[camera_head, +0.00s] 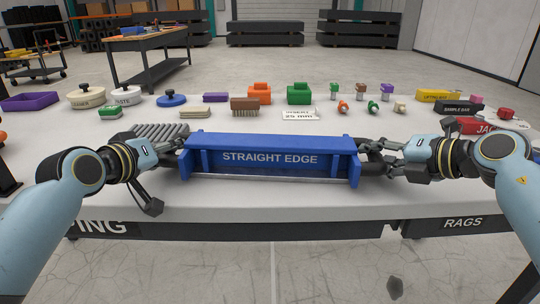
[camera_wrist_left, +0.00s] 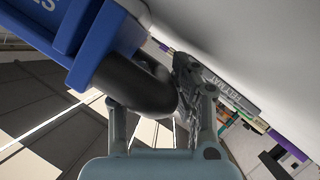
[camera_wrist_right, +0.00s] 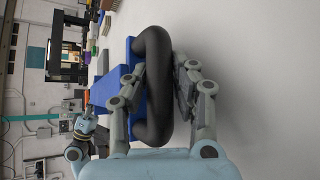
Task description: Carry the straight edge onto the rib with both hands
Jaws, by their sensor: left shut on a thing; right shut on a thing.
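The straight edge (camera_head: 270,160) is a long blue beam with its name in white on the front and a black loop handle at each end. It lies level across the middle of the head view, over the front of the pale granite bed. My left gripper (camera_head: 174,152) is shut on its left handle, a black bar (camera_wrist_left: 138,84) between the fingers in the left wrist view. My right gripper (camera_head: 386,158) is shut on the right handle (camera_wrist_right: 153,48). I cannot make out the rib for certain; a thin pale strip shows under the beam. I cannot tell if the beam touches anything below.
A grey finned block (camera_head: 163,131) stands close behind the beam's left end. Behind the beam are a brown brush (camera_head: 245,107), a white label plate (camera_head: 300,114), and orange (camera_head: 259,94) and green blocks (camera_head: 299,94). A red box (camera_head: 468,125) lies near my right arm.

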